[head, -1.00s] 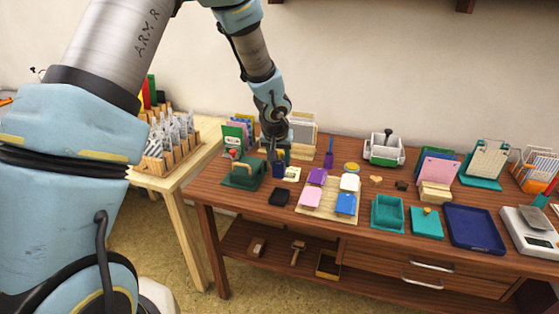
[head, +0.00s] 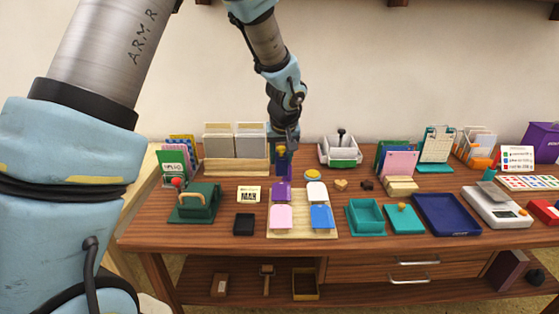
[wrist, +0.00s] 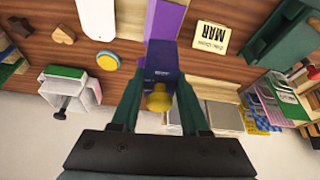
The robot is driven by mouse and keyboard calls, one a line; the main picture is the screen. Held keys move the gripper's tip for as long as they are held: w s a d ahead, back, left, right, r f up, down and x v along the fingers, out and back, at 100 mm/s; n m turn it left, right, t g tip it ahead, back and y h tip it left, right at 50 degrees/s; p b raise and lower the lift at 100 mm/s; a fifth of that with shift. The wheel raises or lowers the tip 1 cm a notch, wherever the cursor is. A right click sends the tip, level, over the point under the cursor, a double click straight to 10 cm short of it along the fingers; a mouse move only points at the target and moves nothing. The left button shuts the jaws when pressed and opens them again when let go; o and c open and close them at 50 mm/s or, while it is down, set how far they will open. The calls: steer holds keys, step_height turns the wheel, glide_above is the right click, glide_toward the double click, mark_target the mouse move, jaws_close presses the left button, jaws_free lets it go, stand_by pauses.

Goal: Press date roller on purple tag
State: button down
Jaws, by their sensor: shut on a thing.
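My gripper (head: 284,143) is shut on the date roller, a dark blue block with a yellow knob (head: 281,150). In the wrist view the roller's blue body (wrist: 162,62) sits between the fingers, knob toward the camera. The purple tag (head: 281,192) lies at the back left of a pale wooden board (head: 302,233). The roller is above and behind this tag in the head view; its underside is hidden. In the wrist view a purple surface (wrist: 166,20) shows just beyond the roller. I cannot tell whether they touch.
Pink (head: 281,217), blue (head: 321,217) and white (head: 317,192) tags share the board. A MAR card (head: 249,194), black pad (head: 244,223) and green holder (head: 195,204) stand left. A yellow disc (head: 312,174) and teal tray (head: 365,217) are right.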

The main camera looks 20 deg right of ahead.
mark_target(281, 173)
steer(key=shift+f+b, duration=1.85)
steer(key=shift+f, duration=1)
steer(key=shift+s+f+b, duration=0.1)
steer(key=shift+f+b, duration=0.6)
steer(key=shift+b, duration=0.1)
stand_by(0.5)
steer(key=shift+r+p, duration=2.25)
steer(key=shift+r, duration=1.4)
